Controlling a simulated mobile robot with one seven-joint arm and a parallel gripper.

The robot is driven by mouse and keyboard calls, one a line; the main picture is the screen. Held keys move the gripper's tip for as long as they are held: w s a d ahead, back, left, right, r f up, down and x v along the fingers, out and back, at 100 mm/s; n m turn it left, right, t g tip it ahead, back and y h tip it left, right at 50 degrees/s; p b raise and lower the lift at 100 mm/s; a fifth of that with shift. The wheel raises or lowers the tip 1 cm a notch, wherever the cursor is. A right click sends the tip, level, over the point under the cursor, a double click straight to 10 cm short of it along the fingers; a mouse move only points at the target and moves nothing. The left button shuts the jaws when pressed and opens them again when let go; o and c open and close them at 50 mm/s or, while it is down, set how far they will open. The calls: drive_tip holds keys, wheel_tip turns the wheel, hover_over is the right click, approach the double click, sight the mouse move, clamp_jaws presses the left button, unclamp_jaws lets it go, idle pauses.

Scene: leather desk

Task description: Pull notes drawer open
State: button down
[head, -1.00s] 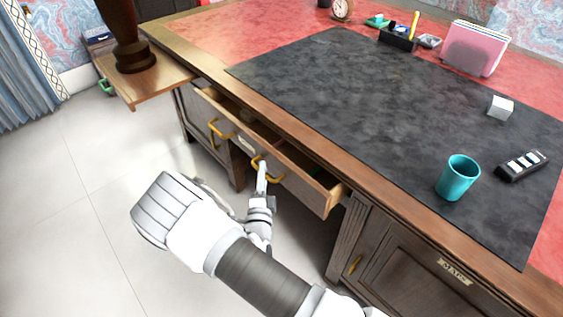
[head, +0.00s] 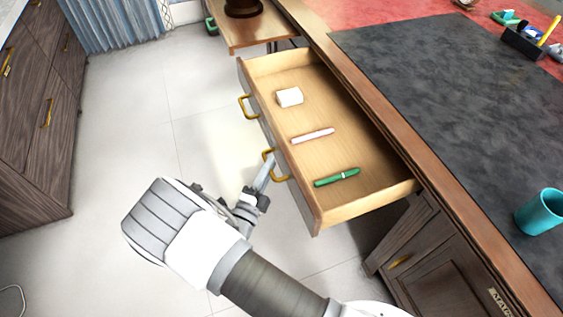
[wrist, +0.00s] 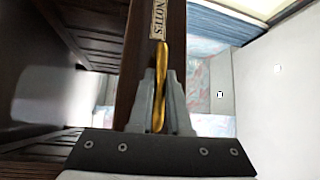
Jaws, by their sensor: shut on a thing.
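The notes drawer (head: 345,140) stands well out from the desk in the head view, its light wooden inside showing. It holds a white block (head: 289,97), a pink pen (head: 313,136) and a green pen (head: 337,177). My gripper (head: 266,172) is at the nearer of two brass handles (head: 269,166) on the drawer front. In the wrist view, its fingers (wrist: 159,110) are closed around the upright-looking brass handle (wrist: 163,65). A plate (wrist: 159,20) above it reads NOTES.
The desk top carries a dark mat (head: 430,90) and a teal cup (head: 541,212). A lower desk cabinet (head: 430,260) stands to the right of the drawer. Dark cabinets (head: 40,110) line the left side. Pale floor (head: 130,130) lies open between them and the desk.

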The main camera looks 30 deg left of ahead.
drive_tip(key=shift+s+a, duration=0.2)
drive_tip(key=c, duration=0.9)
unclamp_jaws()
drive_tip(key=shift+o, duration=0.2)
drive_tip(key=shift+s, duration=0.1)
